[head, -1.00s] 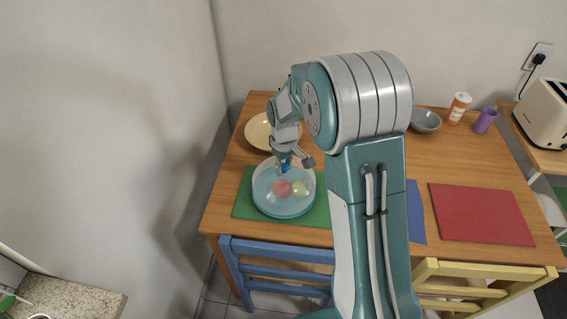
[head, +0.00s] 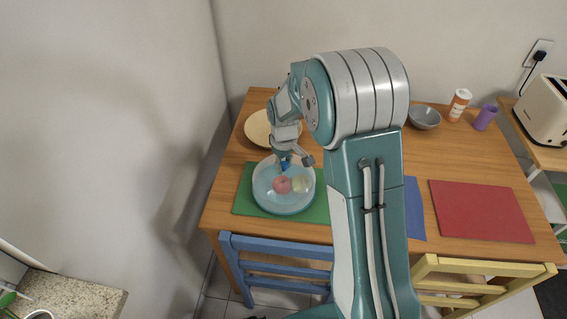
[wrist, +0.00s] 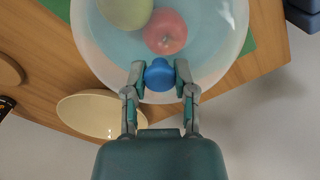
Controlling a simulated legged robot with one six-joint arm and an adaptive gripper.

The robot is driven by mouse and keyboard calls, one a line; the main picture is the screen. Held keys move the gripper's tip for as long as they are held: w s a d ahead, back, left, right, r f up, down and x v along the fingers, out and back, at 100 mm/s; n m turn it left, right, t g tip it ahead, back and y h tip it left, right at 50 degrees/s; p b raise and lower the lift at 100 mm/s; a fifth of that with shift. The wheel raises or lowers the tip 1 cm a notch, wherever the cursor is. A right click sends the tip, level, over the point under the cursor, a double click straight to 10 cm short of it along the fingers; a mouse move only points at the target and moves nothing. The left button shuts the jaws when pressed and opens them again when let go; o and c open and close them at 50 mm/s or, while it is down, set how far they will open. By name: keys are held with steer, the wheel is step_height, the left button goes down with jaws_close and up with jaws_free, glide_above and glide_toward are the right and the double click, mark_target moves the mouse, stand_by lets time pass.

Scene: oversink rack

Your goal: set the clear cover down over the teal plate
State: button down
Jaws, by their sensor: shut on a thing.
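The clear cover (head: 262,171) is a see-through dome with a blue knob (wrist: 159,74) on top. My gripper (head: 290,162) is shut on that knob, one finger on each side in the wrist view. The teal plate (head: 284,211) sits on the green mat at the table's left. A red apple (head: 282,185) and a yellow-green fruit (head: 301,184) lie on it and show through the cover. The cover is over the plate, roughly lined up with it. I cannot tell whether its rim touches the plate or hangs slightly above.
Green mat (head: 243,204), blue mat (head: 414,215) and red mat (head: 480,212) lie along the front. A grey bowl (head: 424,118), an orange-white bottle (head: 459,105) and a purple cup (head: 485,118) are back right. Chairs stand in front.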

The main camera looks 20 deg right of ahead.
steer(key=shift+f, duration=0.15)
steer(key=shift+c, duration=1.8)
jaws_free()
step_height(320, 180, up, 11)
steer(key=s+r+m+t, duration=0.3)
steer(key=s+r, duration=0.8)
steer(key=s, duration=0.2)
steer(key=s+m+t, duration=0.2)
steer(key=s+m, duration=0.1)
steer(key=s, duration=1)
steer(key=shift+s+r+t, duration=0.15)
steer(key=shift+r+t, duration=0.15)
